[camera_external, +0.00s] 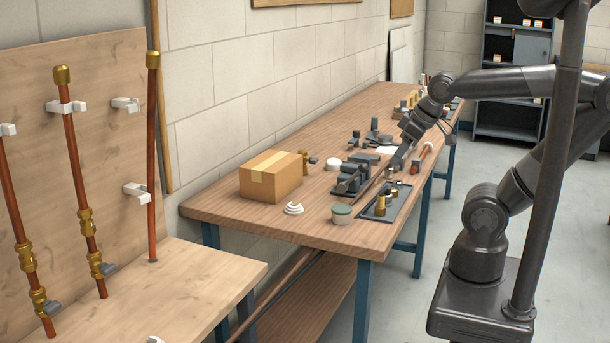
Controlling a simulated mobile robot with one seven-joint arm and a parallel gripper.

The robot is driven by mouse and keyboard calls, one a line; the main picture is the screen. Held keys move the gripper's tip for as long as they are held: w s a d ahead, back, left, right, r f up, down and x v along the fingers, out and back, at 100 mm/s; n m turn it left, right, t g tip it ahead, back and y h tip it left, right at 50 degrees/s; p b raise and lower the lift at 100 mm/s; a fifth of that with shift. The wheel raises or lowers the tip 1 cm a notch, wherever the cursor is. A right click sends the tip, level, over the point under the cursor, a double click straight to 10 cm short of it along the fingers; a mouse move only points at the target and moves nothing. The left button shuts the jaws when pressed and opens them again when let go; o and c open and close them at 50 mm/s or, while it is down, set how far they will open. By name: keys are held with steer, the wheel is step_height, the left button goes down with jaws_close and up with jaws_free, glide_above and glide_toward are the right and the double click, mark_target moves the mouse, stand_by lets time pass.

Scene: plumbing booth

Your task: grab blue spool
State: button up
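My gripper (392,171) is over the long wooden workbench (235,208), at the end of my arm, close above the dark tools near the middle of the bench. It is small and dark in this view, so I cannot tell whether its fingers are open or shut, or whether it touches anything. I cannot make out a blue spool for certain. Several small grey and dark items lie around the gripper, and my arm hides part of the bench behind it.
A dark tray (375,214) with brass fittings lies near the front edge, right of a dark vise (350,180). A pipe board (110,190) stands left.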

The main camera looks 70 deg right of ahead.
stand_by(0.4)
steer(key=o, duration=0.7)
steer(key=shift+o, duration=0.2)
